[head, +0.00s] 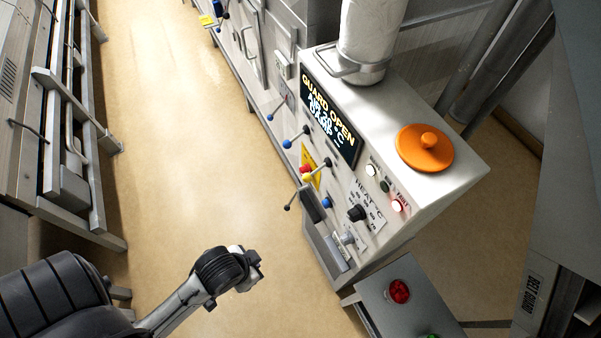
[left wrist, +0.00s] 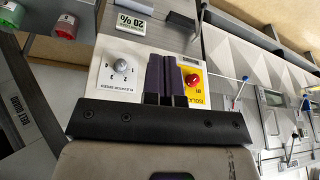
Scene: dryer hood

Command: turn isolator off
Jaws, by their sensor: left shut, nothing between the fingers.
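The isolator is a red knob (head: 306,169) on a yellow plate (head: 313,160) on the front of the pale cabinet. In the left wrist view the red knob (left wrist: 192,80) sits on the yellow plate (left wrist: 201,98), just right of the fingers; "ISOLA" is readable, the rest hidden. My left gripper (head: 256,270) is in front of and below the cabinet front in the head view, apart from it. In the left wrist view its dark fingers (left wrist: 165,78) are shut and empty, covering part of the panel left of the knob. My right gripper is not in view.
Several ball-ended levers (head: 295,138) stick out from the cabinet near the isolator. A black knob (head: 357,213) and lit lamps (head: 398,206) are to its right. A red button (head: 399,291) is on a lower box. The floor (head: 200,170) left of the cabinet is clear.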

